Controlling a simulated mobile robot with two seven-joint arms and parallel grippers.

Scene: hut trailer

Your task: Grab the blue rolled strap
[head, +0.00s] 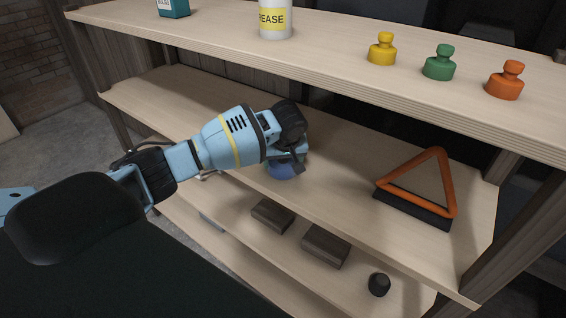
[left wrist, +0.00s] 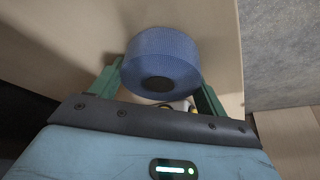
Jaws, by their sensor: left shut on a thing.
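The blue rolled strap (left wrist: 160,58) is a round blue roll with a dark center, seen large in the left wrist view between the green fingers of my left gripper (left wrist: 158,85). In the head view only part of the strap (head: 281,170) shows under my left gripper (head: 292,160), on or just above the middle shelf; I cannot tell whether it touches the board. The left gripper is shut on the strap. The right gripper is not in view.
On the middle shelf (head: 340,188), an orange triangular frame (head: 447,185) stands to the right. The upper shelf (head: 340,50) overhangs, with yellow (head: 382,49), green (head: 440,63) and orange (head: 506,81) knobbed pieces. Brown blocks (head: 326,246) and a black cylinder (head: 379,284) lie below.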

